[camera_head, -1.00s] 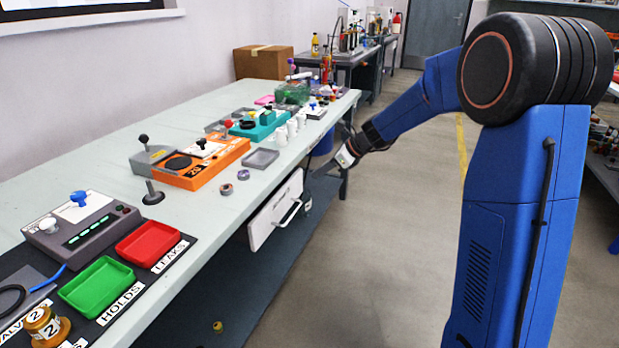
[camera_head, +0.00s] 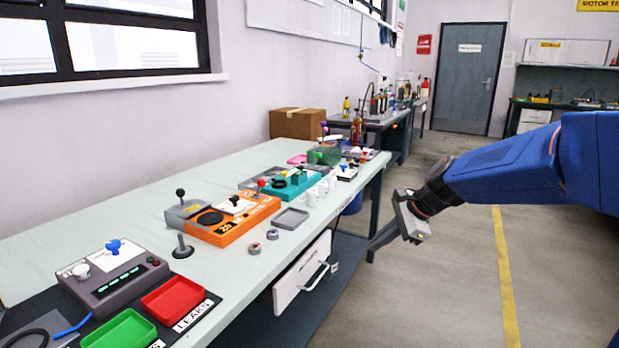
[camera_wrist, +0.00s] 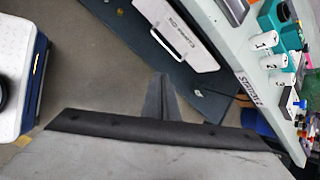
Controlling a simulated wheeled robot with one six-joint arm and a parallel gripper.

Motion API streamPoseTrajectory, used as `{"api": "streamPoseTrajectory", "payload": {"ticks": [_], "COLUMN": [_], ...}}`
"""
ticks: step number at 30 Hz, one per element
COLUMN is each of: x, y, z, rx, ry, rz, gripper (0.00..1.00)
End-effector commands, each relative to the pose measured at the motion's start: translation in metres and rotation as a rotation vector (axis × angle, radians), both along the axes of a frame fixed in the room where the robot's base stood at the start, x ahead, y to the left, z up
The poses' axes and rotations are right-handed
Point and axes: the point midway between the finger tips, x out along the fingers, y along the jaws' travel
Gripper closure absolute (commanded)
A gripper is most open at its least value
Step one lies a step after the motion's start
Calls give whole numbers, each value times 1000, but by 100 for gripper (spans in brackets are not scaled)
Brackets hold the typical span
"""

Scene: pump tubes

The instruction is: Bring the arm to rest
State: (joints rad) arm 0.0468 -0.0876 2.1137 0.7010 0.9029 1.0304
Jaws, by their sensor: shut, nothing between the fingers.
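My gripper (camera_head: 382,244) hangs in the air over the aisle, to the right of the long bench (camera_head: 120,212) and clear of it. My blue arm comes in from the right edge in the head view. In the wrist view the fingers (camera_wrist: 161,92) are together, with nothing between them, above the floor.
The bench carries an orange device (camera_head: 240,222), a grey console (camera_head: 112,280), a green tray (camera_head: 120,330) and a red tray (camera_head: 172,298). An open white drawer (camera_head: 302,275) sticks out of its front near my gripper. The aisle floor (camera_head: 455,290) is free.

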Motion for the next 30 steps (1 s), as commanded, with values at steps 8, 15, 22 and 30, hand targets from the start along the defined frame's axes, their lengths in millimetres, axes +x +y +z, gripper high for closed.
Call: {"api": "streamPoseTrajectory", "payload": {"ticks": [8, 15, 22, 30], "x": [-91, -163, -228, -289], "y": [-18, -38, -61, -89], "z": [9, 5, -6, -25], "rx": [-241, -453, -655, -870], "ry": [-164, -281, -367, -424], "rz": [311, 584, 848, 1133], "gripper": [100, 100, 100, 100]}}
